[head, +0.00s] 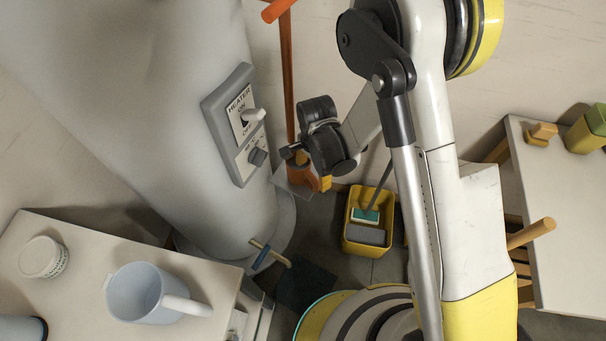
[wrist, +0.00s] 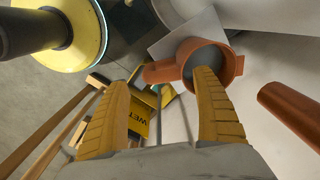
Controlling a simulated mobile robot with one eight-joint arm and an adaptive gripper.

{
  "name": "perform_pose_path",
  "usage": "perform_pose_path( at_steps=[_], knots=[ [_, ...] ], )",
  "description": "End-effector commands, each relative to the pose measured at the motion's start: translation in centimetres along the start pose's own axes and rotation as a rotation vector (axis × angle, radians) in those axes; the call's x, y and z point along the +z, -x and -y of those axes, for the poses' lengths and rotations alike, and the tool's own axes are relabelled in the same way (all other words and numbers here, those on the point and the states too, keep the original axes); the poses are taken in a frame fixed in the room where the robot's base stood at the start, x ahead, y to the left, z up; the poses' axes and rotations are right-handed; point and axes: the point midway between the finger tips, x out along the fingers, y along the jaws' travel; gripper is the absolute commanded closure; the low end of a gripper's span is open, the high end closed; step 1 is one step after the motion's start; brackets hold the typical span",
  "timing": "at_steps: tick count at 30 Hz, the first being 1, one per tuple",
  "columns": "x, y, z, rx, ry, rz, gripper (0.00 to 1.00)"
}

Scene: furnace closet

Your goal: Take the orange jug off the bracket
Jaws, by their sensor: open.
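The orange jug (wrist: 232,66) is upright with its mouth facing the wrist camera, and its handle (wrist: 160,72) sticks out to the left. It sits at the flat grey bracket (wrist: 172,40). In the head view the jug (head: 299,177) is partly hidden behind my wrist, with the bracket plate (head: 291,191) below it. My gripper (wrist: 162,79) is open and empty, with its yellow fingers pointing at the jug. The handle shows between the fingertips; the right fingertip overlaps the mouth. I cannot tell whether that fingertip is inside or above it.
An orange pipe (head: 287,80) rises behind my wrist. The grey heater tank (head: 150,110) with its switch panel (head: 236,122) stands to the left. A yellow bucket (head: 352,234) is on the floor below. A left table holds a pale blue mug (head: 140,293); a white table (head: 570,240) stands right.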

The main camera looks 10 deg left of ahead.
Motion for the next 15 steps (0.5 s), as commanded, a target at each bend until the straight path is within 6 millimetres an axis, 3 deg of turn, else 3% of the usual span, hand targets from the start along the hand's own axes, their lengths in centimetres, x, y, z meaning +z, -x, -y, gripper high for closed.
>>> perform_pose_path(
  at_steps=[6, 14, 15],
  knots=[
    [0.1, -3.8, -0.2, 0.0, 0.0, 0.0, 0.23],
    [0.1, -4.2, -0.2, 0.0, 0.0, 0.0, 0.23],
    [0.1, -4.2, -0.2, 0.0, 0.0, 0.0, 0.28]
  ],
)
